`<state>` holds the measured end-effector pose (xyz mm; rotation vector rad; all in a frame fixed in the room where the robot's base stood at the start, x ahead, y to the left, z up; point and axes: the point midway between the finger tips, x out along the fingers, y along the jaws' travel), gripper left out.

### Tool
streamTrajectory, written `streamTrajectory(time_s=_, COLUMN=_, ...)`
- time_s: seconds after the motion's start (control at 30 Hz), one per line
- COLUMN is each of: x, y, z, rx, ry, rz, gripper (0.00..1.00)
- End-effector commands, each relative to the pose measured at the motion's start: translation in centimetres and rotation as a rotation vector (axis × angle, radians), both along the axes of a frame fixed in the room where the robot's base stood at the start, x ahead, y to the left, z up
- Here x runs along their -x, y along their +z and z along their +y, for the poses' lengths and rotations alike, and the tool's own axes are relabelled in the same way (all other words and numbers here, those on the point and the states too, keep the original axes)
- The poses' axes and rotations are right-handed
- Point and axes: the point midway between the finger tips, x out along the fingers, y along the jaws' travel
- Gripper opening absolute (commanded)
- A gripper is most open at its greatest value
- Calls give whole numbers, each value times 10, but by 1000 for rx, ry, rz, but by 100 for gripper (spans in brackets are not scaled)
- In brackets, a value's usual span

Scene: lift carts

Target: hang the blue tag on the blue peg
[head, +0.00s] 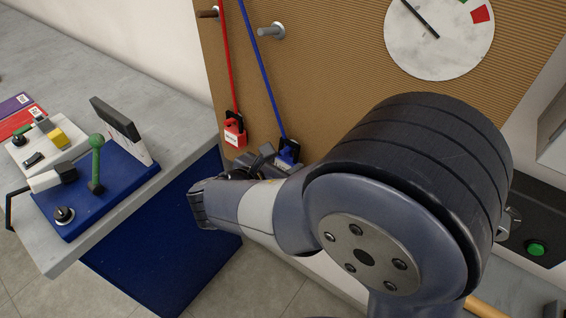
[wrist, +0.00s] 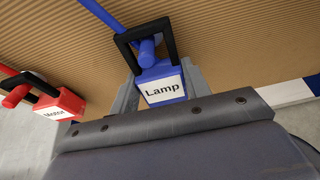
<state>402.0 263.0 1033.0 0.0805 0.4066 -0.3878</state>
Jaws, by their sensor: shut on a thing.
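The blue tag (wrist: 162,83) has a white label reading "Lamp" and a black loop at its top. My gripper (wrist: 163,92) has a grey finger on each side of it and is shut on it. A short blue rod (wrist: 147,49) shows inside the black loop; whether it is a peg or part of the cord I cannot tell. A blue cord (wrist: 100,14) runs up from the loop. In the head view the tag (head: 288,153) is close to the brown board, partly hidden by my gripper (head: 268,160); the cord (head: 262,70) slants to the upper left.
A red tag (head: 234,134) on a red cord is just left of the blue one. A grey peg (head: 272,31) and a brown peg (head: 209,14) stick out of the board (head: 330,100). A white dial (head: 440,50) is upper right. A bench (head: 165,85) with controls stands left.

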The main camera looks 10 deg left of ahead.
Motion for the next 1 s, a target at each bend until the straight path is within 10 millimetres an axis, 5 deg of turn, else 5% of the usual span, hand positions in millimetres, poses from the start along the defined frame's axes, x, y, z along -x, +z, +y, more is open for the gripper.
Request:
streamTrajectory(time_s=0.2, x=0, y=0, z=0, rx=0, ry=0, rz=0, gripper=22)
streamTrajectory(time_s=0.23, x=0, y=0, z=0, rx=0, ry=0, rz=0, gripper=47)
streamTrajectory(time_s=0.5, x=0, y=0, z=0, rx=-1, ry=0, rz=0, gripper=69)
streamTrajectory(time_s=0.8, x=2, y=1, z=1, rx=-1, ry=1, rz=-1, gripper=70)
streamTrajectory(time_s=1.0, x=24, y=11, z=11, rx=-4, ry=5, rz=-2, gripper=70)
